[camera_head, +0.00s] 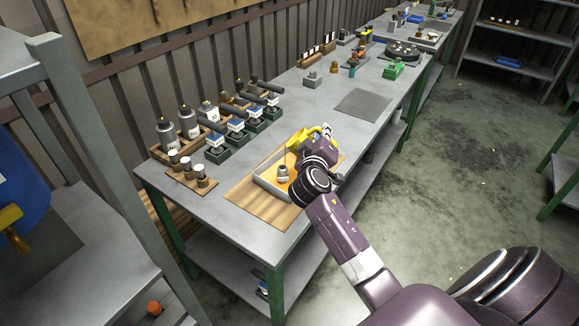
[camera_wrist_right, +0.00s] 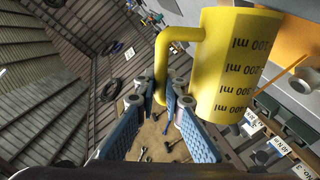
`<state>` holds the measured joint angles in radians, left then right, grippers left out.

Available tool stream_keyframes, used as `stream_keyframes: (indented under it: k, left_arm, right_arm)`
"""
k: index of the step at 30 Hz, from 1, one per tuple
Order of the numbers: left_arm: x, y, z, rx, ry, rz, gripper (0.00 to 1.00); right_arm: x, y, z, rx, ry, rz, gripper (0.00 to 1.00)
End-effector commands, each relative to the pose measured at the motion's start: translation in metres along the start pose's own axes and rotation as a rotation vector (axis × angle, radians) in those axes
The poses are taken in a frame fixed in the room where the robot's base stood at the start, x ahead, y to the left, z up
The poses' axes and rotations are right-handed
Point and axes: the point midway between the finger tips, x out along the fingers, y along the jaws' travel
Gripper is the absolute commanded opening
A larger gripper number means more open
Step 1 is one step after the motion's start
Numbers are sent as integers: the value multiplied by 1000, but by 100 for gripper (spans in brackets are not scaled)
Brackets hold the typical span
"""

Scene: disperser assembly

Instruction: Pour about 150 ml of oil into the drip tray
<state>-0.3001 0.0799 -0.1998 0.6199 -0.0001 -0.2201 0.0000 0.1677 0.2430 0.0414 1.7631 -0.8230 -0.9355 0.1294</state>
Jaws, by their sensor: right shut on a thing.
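My right gripper (camera_head: 318,139) is shut on the handle of a yellow measuring jug (camera_head: 308,140). The jug also shows large in the wrist view (camera_wrist_right: 232,65), with black ml marks on its side, and it is tilted. It is held above the drip tray (camera_head: 263,186), a shallow pale-walled tray with an orange floor or liquid in it. In the wrist view a thin orange streak runs from the jug's edge toward the orange area and looks like pouring oil. How much oil is in either cannot be told. My left gripper is not in view.
A small metal part (camera_head: 283,173) stands in the tray. The tray lies on a wooden board (camera_head: 246,196) on the grey workbench (camera_head: 222,212). Bottles in a wooden rack (camera_head: 167,134) and several green-based holders (camera_head: 218,154) stand behind. A dark mat (camera_head: 362,104) lies clear farther along.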

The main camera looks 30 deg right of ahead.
Motion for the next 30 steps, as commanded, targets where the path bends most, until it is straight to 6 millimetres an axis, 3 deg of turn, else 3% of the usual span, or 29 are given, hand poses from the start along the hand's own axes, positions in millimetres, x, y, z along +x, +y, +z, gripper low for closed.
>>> stream_keyframes:
  k: [30]
  left_arm:
    - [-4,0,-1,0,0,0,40]
  right_arm:
    - [0,0,-4,-33,-4,2,0]
